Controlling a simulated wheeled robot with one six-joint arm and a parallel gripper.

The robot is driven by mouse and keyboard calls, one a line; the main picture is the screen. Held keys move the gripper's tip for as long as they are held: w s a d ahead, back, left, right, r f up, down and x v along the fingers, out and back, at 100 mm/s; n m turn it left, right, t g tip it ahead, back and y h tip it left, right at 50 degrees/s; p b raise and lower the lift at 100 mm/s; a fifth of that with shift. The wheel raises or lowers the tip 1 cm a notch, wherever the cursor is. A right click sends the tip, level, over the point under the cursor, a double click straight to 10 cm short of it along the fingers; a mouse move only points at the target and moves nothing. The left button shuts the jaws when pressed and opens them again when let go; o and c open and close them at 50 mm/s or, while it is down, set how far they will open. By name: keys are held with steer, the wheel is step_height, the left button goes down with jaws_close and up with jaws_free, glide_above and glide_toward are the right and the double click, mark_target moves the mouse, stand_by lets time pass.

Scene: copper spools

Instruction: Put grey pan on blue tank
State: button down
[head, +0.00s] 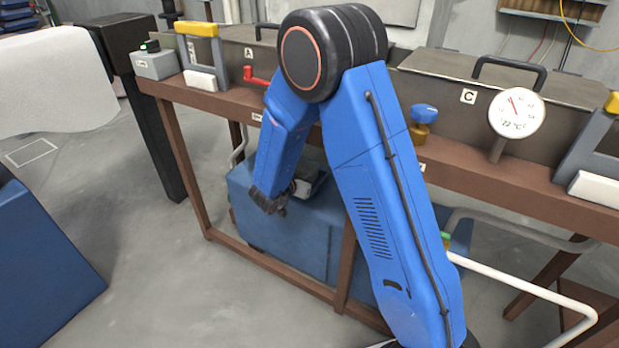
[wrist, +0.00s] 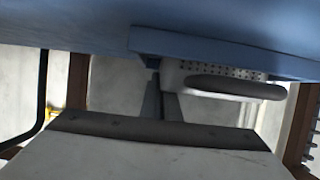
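The blue tank (head: 287,228) stands on the floor under the bench, partly hidden by my arm and the bench frame. A grey pan-like object (head: 312,184) shows on its top, half hidden behind my arm. In the wrist view, a grey perforated body with a dark rounded handle (wrist: 235,89) lies against a blue surface (wrist: 220,45), just right of my fingers. My gripper (head: 268,206) points down at the tank's front upper side, left of the pan. Its dark fingers (wrist: 160,85) look close together in the wrist view; I cannot tell whether anything is between them.
The brown bench frame (head: 185,180) stands around the tank. Above it are lidded grey vats, a round thermometer (head: 516,113) and a red tap handle (head: 258,78). A white pipe (head: 520,283) runs at the lower right. The floor (head: 150,270) in front at left is clear.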

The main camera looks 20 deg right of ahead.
steer(key=shift+f, duration=0.15)
steer(key=c, duration=2)
jaws_free()
steer(key=v, duration=1.2)
